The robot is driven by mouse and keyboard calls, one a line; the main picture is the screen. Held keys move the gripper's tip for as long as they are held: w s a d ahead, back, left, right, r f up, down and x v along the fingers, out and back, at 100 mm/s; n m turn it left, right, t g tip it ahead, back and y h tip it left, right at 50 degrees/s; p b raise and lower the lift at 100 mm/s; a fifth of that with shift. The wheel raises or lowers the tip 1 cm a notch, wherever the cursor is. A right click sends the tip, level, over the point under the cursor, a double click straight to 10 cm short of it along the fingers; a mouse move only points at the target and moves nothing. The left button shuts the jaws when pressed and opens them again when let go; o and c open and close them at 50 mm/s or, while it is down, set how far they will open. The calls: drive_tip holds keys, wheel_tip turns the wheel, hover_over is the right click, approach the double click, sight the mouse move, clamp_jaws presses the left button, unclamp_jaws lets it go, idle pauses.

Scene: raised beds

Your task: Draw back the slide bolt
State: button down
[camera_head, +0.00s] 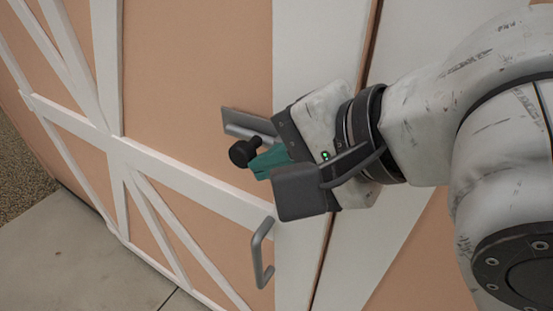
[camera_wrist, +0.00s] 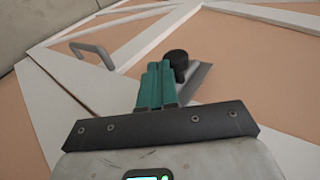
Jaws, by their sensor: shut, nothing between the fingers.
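The slide bolt (camera_head: 240,123) is a grey metal plate with a bar, fixed on the peach and white door. Its black round knob (camera_head: 244,152) sticks out toward me. The bolt's grey plate also shows in the wrist view (camera_wrist: 202,76), with the knob (camera_wrist: 179,60) beside my fingertips. My gripper (camera_head: 261,163) has teal fingers, pressed together and empty. In the wrist view the fingers (camera_wrist: 159,68) lie just left of the knob. I cannot tell whether they touch it. My gripper hides the bolt's right end in the head view.
A grey pull handle (camera_head: 260,252) sits on the door below the bolt; it also shows in the wrist view (camera_wrist: 92,52). White trim boards (camera_head: 190,177) cross the door. A dark vertical gap (camera_head: 326,250) runs behind my gripper. Pale paving (camera_head: 85,250) lies clear at lower left.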

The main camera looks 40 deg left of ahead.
sight(234, 148)
drive_tip(key=a+p, duration=0.1)
drive_tip(key=a, duration=0.1)
drive_tip(key=s+a+p, duration=0.1)
drive_tip(key=a+p, duration=0.1)
drive_tip(key=shift+s+a+r, duration=0.1)
drive_tip(key=shift+a+r, duration=0.1)
drive_tip(key=shift+a, duration=0.15)
drive_tip(key=shift+s+a+f+p, duration=0.1)
drive_tip(key=shift+a+f+p, duration=0.05)
drive_tip(key=shift+a+p, duration=0.35)
drive_tip(key=shift+f, duration=0.1)
drive_tip(key=shift+d, duration=0.15)
